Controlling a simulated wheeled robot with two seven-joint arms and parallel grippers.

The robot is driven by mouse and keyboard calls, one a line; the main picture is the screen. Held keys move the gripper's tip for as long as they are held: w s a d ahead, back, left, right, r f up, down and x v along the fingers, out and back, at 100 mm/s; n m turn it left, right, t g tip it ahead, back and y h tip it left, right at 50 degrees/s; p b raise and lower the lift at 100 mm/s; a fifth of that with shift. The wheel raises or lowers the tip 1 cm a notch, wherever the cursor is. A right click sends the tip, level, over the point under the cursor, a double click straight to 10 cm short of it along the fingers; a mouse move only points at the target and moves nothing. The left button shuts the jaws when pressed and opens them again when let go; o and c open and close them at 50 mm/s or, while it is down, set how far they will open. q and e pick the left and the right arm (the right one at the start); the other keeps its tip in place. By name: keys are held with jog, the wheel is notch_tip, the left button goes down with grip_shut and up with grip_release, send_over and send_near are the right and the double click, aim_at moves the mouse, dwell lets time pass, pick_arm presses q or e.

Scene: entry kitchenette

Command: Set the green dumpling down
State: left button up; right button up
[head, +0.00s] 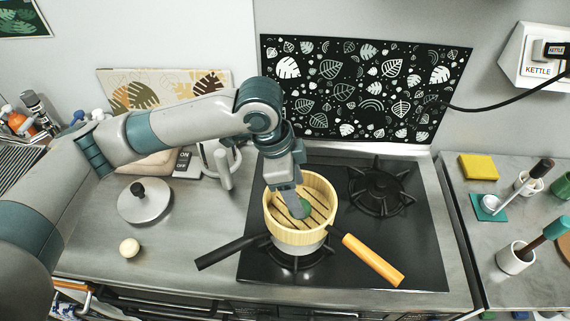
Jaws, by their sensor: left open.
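The green dumpling (304,207) shows in the head view inside the round bamboo steamer (295,238), close to its slatted floor. My left gripper (294,209) reaches down into the steamer from above, with its fingertips right beside the dumpling. It is open. The gripper hides part of the dumpling, and I cannot tell whether a finger touches it. The steamer sits on a pot over the front left burner of the black stove (345,270). My right gripper is not in view.
A dark handle (230,252) and an orange handle (372,260) stick out beside the steamer. A pale dumpling (129,248) and a metal lid (144,203) lie on the left counter. A kettle (222,165) stands behind. The rear right burner (380,187) is empty.

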pick_arm(q)
jog(key=b+v, duration=0.3)
jog(key=v, duration=0.7)
dwell(0.6)
